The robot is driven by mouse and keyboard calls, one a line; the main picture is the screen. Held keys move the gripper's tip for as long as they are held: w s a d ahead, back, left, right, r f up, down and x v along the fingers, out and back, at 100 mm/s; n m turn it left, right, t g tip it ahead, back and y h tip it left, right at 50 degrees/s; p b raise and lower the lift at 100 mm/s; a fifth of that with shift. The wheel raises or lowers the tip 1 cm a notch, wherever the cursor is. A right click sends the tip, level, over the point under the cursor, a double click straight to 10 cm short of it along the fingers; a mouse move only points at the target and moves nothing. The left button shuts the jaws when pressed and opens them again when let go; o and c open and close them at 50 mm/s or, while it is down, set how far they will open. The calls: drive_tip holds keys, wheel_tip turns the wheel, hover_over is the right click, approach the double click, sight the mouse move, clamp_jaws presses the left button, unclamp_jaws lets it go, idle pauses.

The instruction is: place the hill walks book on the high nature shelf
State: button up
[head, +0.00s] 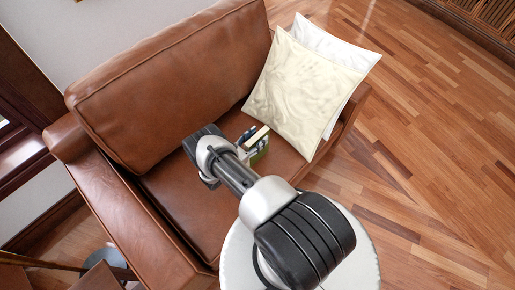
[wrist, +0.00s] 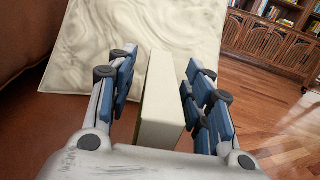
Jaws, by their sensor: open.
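A book with a green cover and cream pages (head: 258,143) is on the brown leather sofa seat, in front of the cushions; its title cannot be read. In the wrist view its pale page edge (wrist: 162,105) points up toward the camera, so it seems to stand upright. My gripper (wrist: 162,65) is open, with its blue-padded fingers on either side of the book and visible gaps on both sides. In the head view my arm hides part of the book and most of the gripper. No high nature shelf can be made out.
A cream cushion (head: 298,92) and a white cushion (head: 333,57) lean at the sofa's (head: 170,82) right end, just beyond the book. A wooden cabinet (wrist: 265,45) with bookshelves stands at the far right in the wrist view. The wooden floor (head: 440,150) to the right is clear.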

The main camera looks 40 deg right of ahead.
drive_tip(key=shift+d, duration=0.25)
drive_tip(key=shift+c, duration=0.4)
clamp_jaws()
idle(0.4)
